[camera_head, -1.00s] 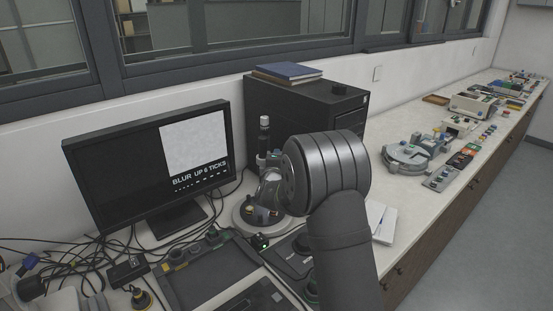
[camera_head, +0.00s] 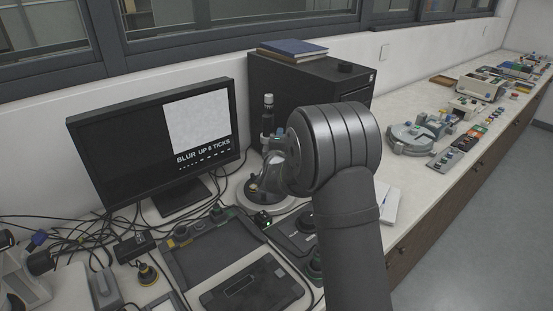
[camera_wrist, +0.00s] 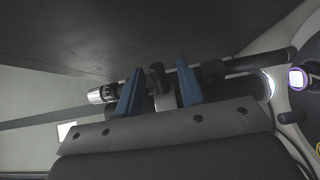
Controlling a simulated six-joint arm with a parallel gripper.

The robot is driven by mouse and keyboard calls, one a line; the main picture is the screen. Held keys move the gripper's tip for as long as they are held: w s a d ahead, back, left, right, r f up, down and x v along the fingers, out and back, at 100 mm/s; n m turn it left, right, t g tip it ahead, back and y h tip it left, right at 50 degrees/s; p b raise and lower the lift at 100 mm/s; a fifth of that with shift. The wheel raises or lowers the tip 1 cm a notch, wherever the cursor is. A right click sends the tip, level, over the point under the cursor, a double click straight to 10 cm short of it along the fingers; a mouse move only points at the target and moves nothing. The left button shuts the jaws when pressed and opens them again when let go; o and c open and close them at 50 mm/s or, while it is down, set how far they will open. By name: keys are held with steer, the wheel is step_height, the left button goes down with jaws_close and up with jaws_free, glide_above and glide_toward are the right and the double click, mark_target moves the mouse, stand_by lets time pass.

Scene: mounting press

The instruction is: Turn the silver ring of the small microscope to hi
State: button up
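The small microscope (camera_head: 268,117) stands on a round pale base (camera_head: 243,195) right of the monitor, its dark tube upright with a silver top. My arm hides much of its lower part in the head view. In the wrist view its tube (camera_wrist: 240,66) lies across the picture, with a bright silver end piece (camera_wrist: 101,95) at left. My gripper (camera_wrist: 158,88) has two blue fingers, set apart at the tube. A black knob (camera_wrist: 156,76) and part of a silver band (camera_wrist: 165,101) show between them. I see a gap beside the left finger; contact at the right finger is unclear.
The monitor (camera_head: 110,150) reads "BLUR UP 6 TICKS" above a row of marks. A black cabinet (camera_head: 345,90) stands behind the microscope. Cables, a dark tray (camera_head: 215,250) and small devices crowd the front. Farther right, the bench (camera_head: 400,185) has some bare surface.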

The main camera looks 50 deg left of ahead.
steer(key=v, duration=1.5)
steer(key=shift+w+a, duration=0.1)
steer(key=x, duration=1.7)
steer(key=shift+w, duration=0.15)
steer(key=shift+a, duration=0.1)
